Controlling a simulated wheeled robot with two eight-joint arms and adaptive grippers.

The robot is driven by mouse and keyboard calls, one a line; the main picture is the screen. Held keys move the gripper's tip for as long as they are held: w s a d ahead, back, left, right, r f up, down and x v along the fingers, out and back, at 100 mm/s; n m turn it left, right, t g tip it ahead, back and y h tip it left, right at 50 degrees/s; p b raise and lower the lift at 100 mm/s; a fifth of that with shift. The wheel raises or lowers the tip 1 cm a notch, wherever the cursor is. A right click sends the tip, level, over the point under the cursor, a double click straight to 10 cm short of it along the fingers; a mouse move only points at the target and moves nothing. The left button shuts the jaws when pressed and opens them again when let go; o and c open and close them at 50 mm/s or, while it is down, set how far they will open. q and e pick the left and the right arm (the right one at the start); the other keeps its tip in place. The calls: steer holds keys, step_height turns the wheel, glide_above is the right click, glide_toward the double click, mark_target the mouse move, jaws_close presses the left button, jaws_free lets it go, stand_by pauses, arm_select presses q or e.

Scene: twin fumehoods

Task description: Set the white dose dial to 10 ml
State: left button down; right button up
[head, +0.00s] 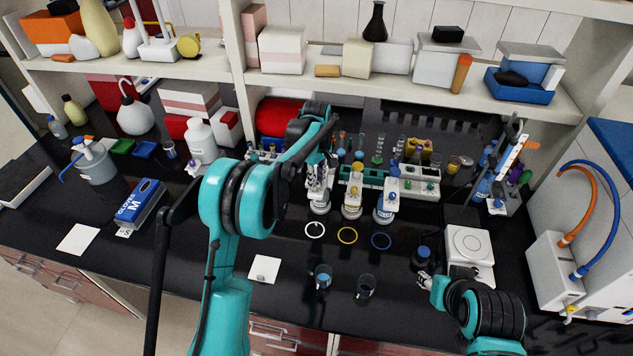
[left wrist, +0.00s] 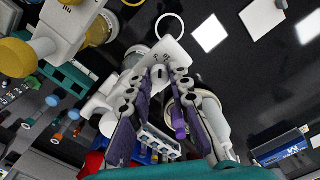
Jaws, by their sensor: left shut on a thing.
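Three bottle-top dispensers stand in a row at the middle of the bench: white (head: 320,207), yellow (head: 352,208) and blue (head: 385,212). My left gripper (head: 321,178) is over the white dispenser and hides much of its top. In the left wrist view my left gripper (left wrist: 160,77) has its fingertips closed on the small dose dial, which they largely cover. The white dispenser's scale face (left wrist: 170,52) with dark figures shows just beyond the tips; the setting is too small to read. My right gripper (head: 425,281) is low at the right, beside a dark blue-capped bottle (head: 424,257).
White (head: 315,230), yellow (head: 347,235) and blue (head: 381,240) rings lie before the dispensers. Two small beakers (head: 323,276) (head: 366,286) stand near the front. A tube rack (head: 415,188) is behind, and a white balance-like device (head: 469,245) is at right.

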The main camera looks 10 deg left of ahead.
arm_select(q)
steer(key=shift+m+b, duration=0.6)
steer(key=shift+m, duration=1.6)
steer(key=shift+r, duration=0.1)
steer(key=c, duration=1.4)
jaws_free()
step_height(320, 180, up, 12)
